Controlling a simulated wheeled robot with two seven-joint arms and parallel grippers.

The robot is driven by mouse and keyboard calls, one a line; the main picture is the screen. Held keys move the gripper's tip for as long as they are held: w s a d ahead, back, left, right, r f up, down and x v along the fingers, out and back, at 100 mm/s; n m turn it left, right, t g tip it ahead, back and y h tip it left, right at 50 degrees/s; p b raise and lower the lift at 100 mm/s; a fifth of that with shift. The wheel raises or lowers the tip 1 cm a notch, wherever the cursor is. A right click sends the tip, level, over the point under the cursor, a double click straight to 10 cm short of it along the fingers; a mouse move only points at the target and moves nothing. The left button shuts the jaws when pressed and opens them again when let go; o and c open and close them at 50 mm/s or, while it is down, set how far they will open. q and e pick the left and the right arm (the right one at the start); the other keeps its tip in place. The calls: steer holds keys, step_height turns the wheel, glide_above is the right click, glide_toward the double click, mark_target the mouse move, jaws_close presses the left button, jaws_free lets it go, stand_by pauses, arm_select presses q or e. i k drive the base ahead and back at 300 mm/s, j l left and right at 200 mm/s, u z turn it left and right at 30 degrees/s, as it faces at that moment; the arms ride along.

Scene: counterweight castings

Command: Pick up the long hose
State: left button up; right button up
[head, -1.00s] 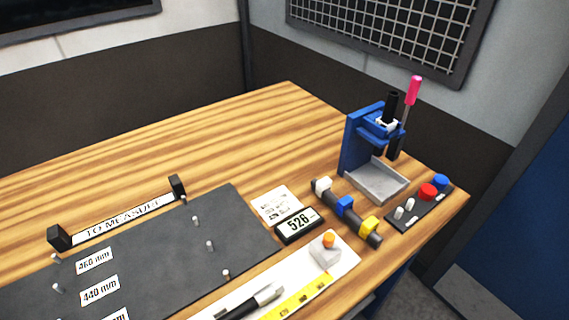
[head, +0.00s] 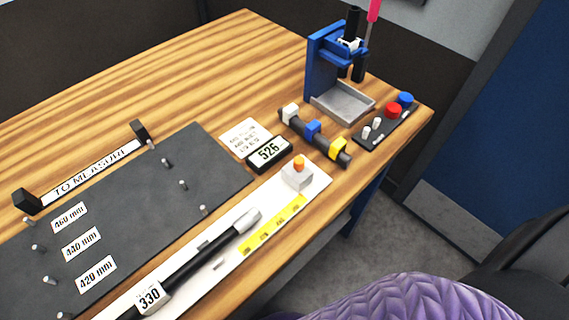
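A black hose-like rod (head: 197,262) with a light grey end (head: 247,221) lies along the white measuring board (head: 318,184), running from the lower left towards an orange-topped grey block (head: 297,172). A white tag reading 330 (head: 149,297) sits on its lower part, and its near end is cut off by the frame's bottom. I cannot tell whether this is the long hose. The dark board (head: 135,205) with pegs and labels 460, 440 and 420 mm has no hose on its visible part. Neither gripper shows in the head view.
A display reading 526 (head: 268,151), a bar with coloured clips (head: 314,131), a blue press (head: 325,62) and a button panel (head: 388,122) stand to the right. A purple padded surface (head: 420,300) fills the lower right.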

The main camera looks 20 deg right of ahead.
mark_target(156, 294)
steer(key=u, duration=1.05)
